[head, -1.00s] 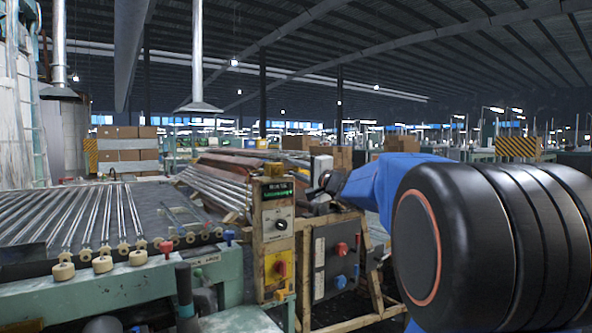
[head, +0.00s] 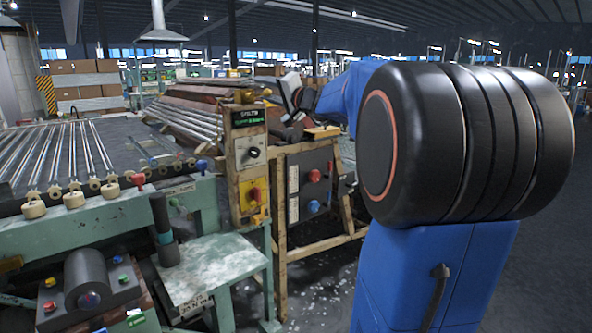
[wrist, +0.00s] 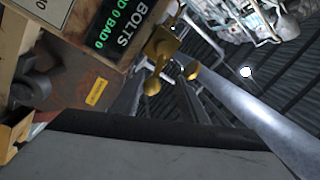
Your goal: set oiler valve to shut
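A small brass valve (head: 245,96) sits on top of the control post, left of my gripper in the head view. In the wrist view the brass valve (wrist: 160,44) shows near the top middle, beside the display box, with a rounded brass end hanging below it. Which way its handle is set I cannot tell. My gripper (head: 292,98) is at the end of my blue arm, just right of the post's top and apart from the valve. Its fingers are too small and dark to read in the head view. A grey, black-edged surface fills the wrist view's bottom.
The control post (head: 252,170) carries a lit display, a black dial and a red-on-yellow switch. A grey box (head: 313,185) with red and blue knobs stands right of it. A roller table with glass tubes (head: 75,150) lies left. Floor is open at far right.

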